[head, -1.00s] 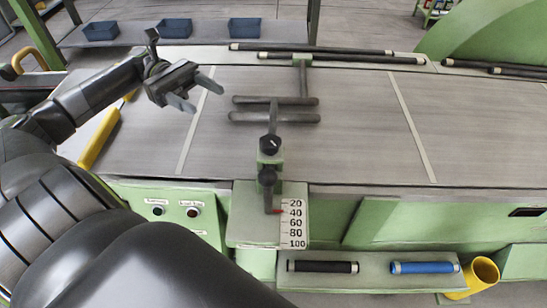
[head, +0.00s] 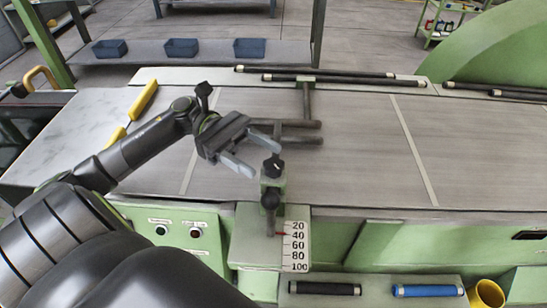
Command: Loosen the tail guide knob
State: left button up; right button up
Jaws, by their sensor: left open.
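A black knob (head: 273,167) with a white mark sits on top of a green block (head: 273,183) at the table's front edge. A second black knob (head: 269,201) is just in front, above a grey rod and a scale plate (head: 295,247) with a red pointer near 40. I cannot tell which is the tail guide knob. My left gripper (head: 264,158) is open and empty, with its fingertips just up and left of the upper knob in the picture. Whether they touch it, I cannot tell. It hides part of the grey guide bars (head: 308,138). My right gripper is out of view.
The grey table (head: 350,160) is clear to the right. Dark rollers (head: 330,78) lie along its back edge. Below the front edge are a black roller (head: 324,288), a blue roller (head: 427,291) and a yellow cup (head: 486,295). Two buttons (head: 178,231) sit on the front panel.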

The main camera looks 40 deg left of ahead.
aim_at(265, 160)
pick_arm(q)
jog(key=shift+s+d+p, duration=0.1)
jog(key=shift+d+p, duration=0.25)
jog(key=shift+d, duration=1.8)
jog(key=shift+c, duration=0.3)
jog(key=c, duration=0.9)
